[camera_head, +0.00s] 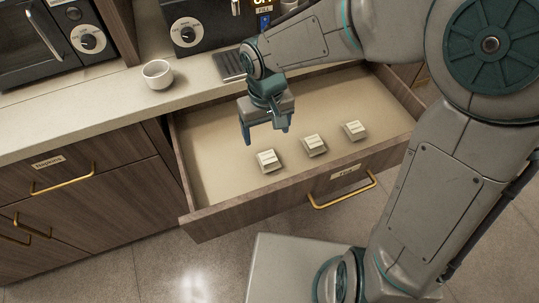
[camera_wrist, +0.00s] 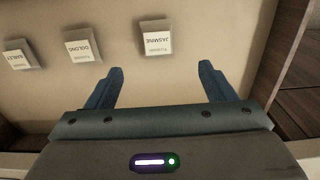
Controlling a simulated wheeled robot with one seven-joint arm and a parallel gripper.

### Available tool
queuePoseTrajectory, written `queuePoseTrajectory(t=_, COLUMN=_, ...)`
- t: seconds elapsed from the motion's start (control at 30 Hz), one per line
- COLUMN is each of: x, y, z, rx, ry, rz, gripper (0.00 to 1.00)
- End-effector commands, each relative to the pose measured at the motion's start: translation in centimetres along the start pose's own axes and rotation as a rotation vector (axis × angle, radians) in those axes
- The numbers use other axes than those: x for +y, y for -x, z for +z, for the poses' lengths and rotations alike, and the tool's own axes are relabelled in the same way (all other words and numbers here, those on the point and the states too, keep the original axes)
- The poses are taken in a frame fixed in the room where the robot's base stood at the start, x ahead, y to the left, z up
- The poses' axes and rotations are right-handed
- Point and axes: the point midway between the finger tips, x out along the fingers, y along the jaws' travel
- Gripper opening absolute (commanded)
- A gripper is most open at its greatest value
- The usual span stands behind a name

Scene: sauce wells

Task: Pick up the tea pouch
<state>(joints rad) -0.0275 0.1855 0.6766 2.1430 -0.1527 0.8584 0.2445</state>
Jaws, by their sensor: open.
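Three small pale tea pouches with labels lie in a row on the bottom of an open drawer. The left pouch (camera_head: 268,160) shows in the wrist view as the one marked JASMINE (camera_wrist: 157,40). The middle pouch (camera_head: 314,145) is marked OOLONG (camera_wrist: 83,47) in the wrist view. The right pouch (camera_head: 354,130) shows at the left of the wrist view (camera_wrist: 20,55); its label is hard to read. My gripper (camera_head: 264,136) is open and empty, above the drawer near the left pouch. In the wrist view its fingers (camera_wrist: 160,80) point towards the JASMINE pouch, which is not between them.
The open drawer (camera_head: 203,212) has wooden walls and a labelled front with a brass handle (camera_head: 342,191). A white cup (camera_head: 157,74) stands on the counter (camera_head: 60,132) at the left. A dark machine (camera_head: 205,35) and a microwave (camera_head: 35,45) stand behind. The drawer's left part is clear.

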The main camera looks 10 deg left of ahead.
Motion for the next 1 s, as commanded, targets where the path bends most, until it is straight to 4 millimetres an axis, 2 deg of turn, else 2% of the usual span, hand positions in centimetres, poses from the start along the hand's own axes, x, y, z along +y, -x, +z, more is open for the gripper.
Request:
queuePoseTrajectory(t=0.1, x=0.0, y=-2.7, z=0.1, rx=-0.006, ry=0.001, rz=-0.002, gripper=0.76)
queuePoseTrajectory(t=0.3, x=0.1, y=-6.3, z=0.1, rx=-0.004, ry=0.0, rz=-0.001, gripper=0.76)
queuePoseTrajectory(t=0.57, x=0.1, y=-8.2, z=0.0, rx=-0.003, ry=-0.001, rz=-0.001, gripper=0.76)
queuePoseTrajectory(t=0.83, x=0.4, y=-12.1, z=-0.2, rx=-0.004, ry=0.0, rz=0.0, gripper=0.76)
queuePoseTrajectory(t=1.0, x=0.4, y=-12.8, z=-0.3, rx=-0.001, ry=-0.002, rz=0.0, gripper=0.76)
